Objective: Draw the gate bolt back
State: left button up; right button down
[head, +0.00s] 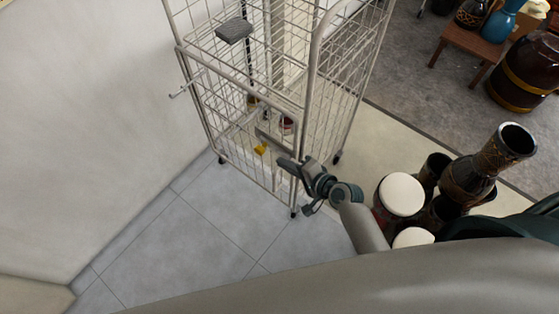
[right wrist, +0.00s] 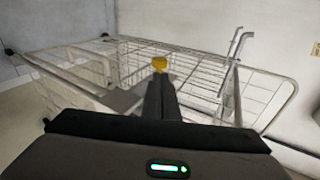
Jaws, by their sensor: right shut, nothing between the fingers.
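A wire cage trolley (head: 308,75) stands against the pale wall, with upright wire sides. A thin metal rod with bent ends (head: 186,84) sticks out from its left side and looks like the gate bolt; bent rods also show in the right wrist view (right wrist: 236,46). I cannot tell whether the bolt is seated. My right gripper (head: 262,148) is shut and empty by the cage's lower front, apart from that rod. My left gripper is not in view.
Several drums, including a dark goblet drum (head: 472,180) and a white-topped one (head: 401,194), stand close right of my right arm. The tiled floor (head: 180,250) in front is clear.

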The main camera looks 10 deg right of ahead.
jog(key=v, duration=0.5)
jog(key=shift+s+d+b, duration=0.1)
jog(key=shift+s+b, duration=0.1)
jog(key=shift+b, duration=0.2)
jog(key=s+d+f+n+g+h+b, duration=0.15)
jog(key=s+f, duration=0.25)
jog(key=f, duration=0.6)
jog(key=s+d+f+n+g+h, duration=0.15)
jog(key=s+f, duration=0.25)
jog(key=f, duration=0.5)
jog(key=s+d+f+n+g+h, duration=0.15)
jog(key=s+f, duration=0.25)
jog(key=f, duration=0.6)
jog(key=s+d+f+n+g, duration=0.1)
jog(key=s+f+n, duration=0.2)
jog(key=s+f, duration=0.3)
jog(key=s+d+f+n+g+h+b, duration=0.1)
jog(key=s+f, duration=0.4)
jog(key=s, duration=0.8)
jog(key=s+d+f+n+g+h, duration=0.1)
jog(key=s+d+f+n+g, duration=0.2)
jog(key=s+f+n, duration=0.3)
jog(key=s, duration=0.3)
jog(key=shift+s+d+f+b, duration=0.2)
jog(key=shift+f+b, duration=0.15)
